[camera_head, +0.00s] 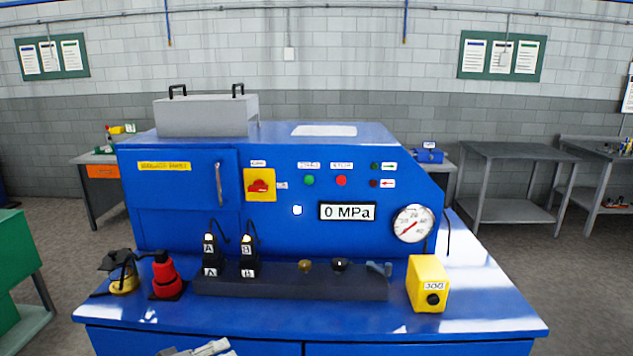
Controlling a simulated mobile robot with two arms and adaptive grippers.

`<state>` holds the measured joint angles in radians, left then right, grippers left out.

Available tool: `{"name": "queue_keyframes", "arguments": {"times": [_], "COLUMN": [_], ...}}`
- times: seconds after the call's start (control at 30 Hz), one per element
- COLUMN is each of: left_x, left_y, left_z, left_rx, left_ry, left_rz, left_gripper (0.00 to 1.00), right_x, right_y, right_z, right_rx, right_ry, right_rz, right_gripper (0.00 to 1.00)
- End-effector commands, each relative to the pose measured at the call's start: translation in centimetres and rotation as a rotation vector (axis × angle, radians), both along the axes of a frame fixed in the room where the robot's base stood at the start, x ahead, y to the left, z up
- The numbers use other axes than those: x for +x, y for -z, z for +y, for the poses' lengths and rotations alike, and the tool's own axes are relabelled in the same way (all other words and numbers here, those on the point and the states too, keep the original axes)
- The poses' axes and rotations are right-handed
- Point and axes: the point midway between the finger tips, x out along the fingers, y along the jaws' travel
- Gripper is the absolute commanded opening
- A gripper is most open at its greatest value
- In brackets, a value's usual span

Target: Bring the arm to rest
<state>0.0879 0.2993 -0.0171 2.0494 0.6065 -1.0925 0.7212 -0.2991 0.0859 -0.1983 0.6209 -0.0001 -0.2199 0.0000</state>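A grey, jointed part that looks like my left gripper (200,348) shows at the bottom edge, left of centre, in front of the blue bench's front face. Only its top is in the picture, so its fingers and any held thing are hidden. My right gripper is out of view. The blue crimper machine (290,220) stands behind on its bench top, with a display reading 0 MPa (347,211) and a round gauge (413,224).
A dark rack (290,285) on the bench top holds black items labelled A and B. A red item (166,275) and a black-and-yellow item (123,272) stand left. A yellow box (428,284) stands right. Grey tables (510,152) are behind; a green cabinet (17,262) is far left.

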Motion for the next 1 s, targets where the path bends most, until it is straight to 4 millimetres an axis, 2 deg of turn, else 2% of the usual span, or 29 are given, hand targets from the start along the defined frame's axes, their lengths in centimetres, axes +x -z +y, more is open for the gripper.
{"name": "queue_keyframes", "arguments": {"times": [0.03, 0.1, 0.2, 0.3, 0.4, 0.6, 0.73, 1.0], "left_x": [-2.6, -6.0, -11.0, -15.8, -19.8, -26.0, -29.6, -28.2], "left_y": [2.6, 5.4, 8.7, 11.0, 12.3, 13.5, 13.7, 20.3], "left_z": [-0.7, -1.0, -1.3, -1.1, -0.8, 0.0, 0.6, 0.4], "left_rx": [0.082, 0.205, 0.365, 0.502, 0.605, 0.747, 0.816, 0.816], "left_ry": [0.037, 0.091, 0.175, 0.258, 0.33, 0.446, 0.515, 0.53], "left_rz": [0.042, 0.09, 0.163, 0.234, 0.294, 0.396, 0.459, 0.481], "left_gripper": [0.34, 0.34, 0.34, 0.34, 0.34, 0.34, 0.34, 0.34], "right_x": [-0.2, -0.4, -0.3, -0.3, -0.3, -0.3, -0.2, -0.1], "right_y": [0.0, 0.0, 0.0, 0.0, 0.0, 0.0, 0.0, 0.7], "right_z": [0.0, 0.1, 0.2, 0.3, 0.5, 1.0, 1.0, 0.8], "right_rx": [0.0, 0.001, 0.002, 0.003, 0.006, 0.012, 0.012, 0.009], "right_ry": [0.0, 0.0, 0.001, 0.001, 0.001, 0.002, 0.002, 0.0], "right_rz": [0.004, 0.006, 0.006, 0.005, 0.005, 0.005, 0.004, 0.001], "right_gripper": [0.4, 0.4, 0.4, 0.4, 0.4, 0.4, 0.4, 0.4]}}
